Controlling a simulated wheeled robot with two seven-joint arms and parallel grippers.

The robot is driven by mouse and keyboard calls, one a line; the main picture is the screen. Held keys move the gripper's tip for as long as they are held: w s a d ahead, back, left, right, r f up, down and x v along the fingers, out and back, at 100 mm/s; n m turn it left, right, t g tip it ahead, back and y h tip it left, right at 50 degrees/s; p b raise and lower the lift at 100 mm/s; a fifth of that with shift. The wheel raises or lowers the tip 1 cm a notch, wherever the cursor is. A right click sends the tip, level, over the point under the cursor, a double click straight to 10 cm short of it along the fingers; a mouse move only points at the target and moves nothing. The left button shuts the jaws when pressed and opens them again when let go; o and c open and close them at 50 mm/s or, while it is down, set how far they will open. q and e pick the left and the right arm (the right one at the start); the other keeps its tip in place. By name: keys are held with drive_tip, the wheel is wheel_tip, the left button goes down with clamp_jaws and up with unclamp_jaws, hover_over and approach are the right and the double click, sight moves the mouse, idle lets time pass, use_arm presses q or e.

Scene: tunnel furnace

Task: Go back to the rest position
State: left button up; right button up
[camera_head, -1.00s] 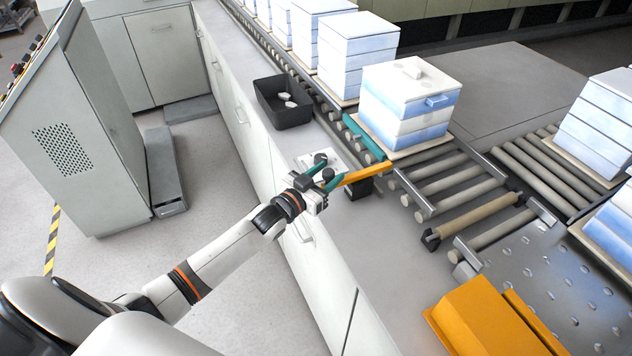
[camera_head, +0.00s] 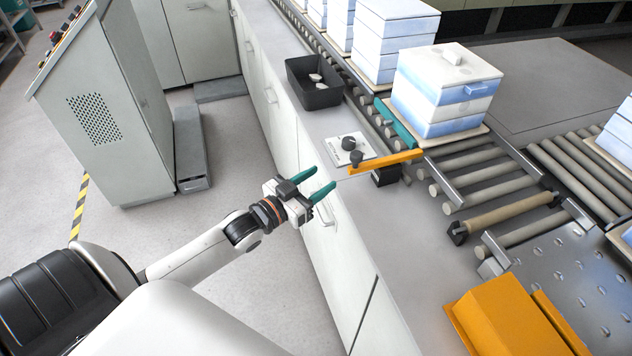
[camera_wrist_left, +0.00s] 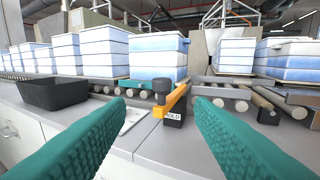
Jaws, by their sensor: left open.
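My left gripper (camera_head: 318,183) is open and empty, its two teal fingers apart, just off the near edge of the grey counter in the head view. In the left wrist view its fingers (camera_wrist_left: 160,130) frame the orange bar (camera_wrist_left: 172,100) and its black block labelled HOLD (camera_wrist_left: 174,114). The orange bar (camera_head: 385,162) lies beyond the fingertips, across the counter towards the rollers. A white plate with a dark knob (camera_head: 348,148) sits beside it. My right gripper is in neither view.
A black bin (camera_head: 314,83) with pale pieces stands on the counter (camera_head: 385,235). Stacked blue-and-white boxes (camera_head: 445,90) ride on the roller conveyor (camera_head: 480,175). An orange housing (camera_head: 505,318) is at lower right. A grey control cabinet (camera_head: 115,110) stands left, with open floor (camera_head: 150,225) before it.

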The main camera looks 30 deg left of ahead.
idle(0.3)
use_arm(q)
drive_tip(key=s+a+f+n+g+y, duration=0.1)
drive_tip(key=a+f+g+y, duration=0.1)
drive_tip(key=f, duration=0.7)
drive_tip(key=s+a+f+n+g+y, duration=0.1)
drive_tip(key=s+a+f+g, duration=0.1)
drive_tip(key=f, duration=0.7)
drive_tip(key=s+f+g+y, duration=0.1)
drive_tip(key=s+f+g, duration=0.1)
drive_tip(key=s+f, duration=0.45)
drive_tip(key=s+f+g+y, duration=0.1)
drive_tip(key=s+f+g, duration=0.15)
drive_tip(key=f, duration=0.75)
drive_tip(key=s+d+f+g, duration=0.2)
drive_tip(key=s+f, duration=0.3)
drive_tip(key=s, duration=0.5)
drive_tip(key=s+d+f+m+g, duration=0.1)
drive_tip(key=s+d+f+g, duration=0.2)
drive_tip(key=s+f, duration=0.3)
drive_tip(key=s+d+f+g, duration=0.3)
drive_tip(key=s+f, duration=0.3)
drive_tip(key=s, duration=0.7)
drive_tip(key=shift+s+d+m, duration=0.3)
drive_tip(key=shift+s+d, duration=0.05)
drive_tip(key=shift+d, duration=0.4)
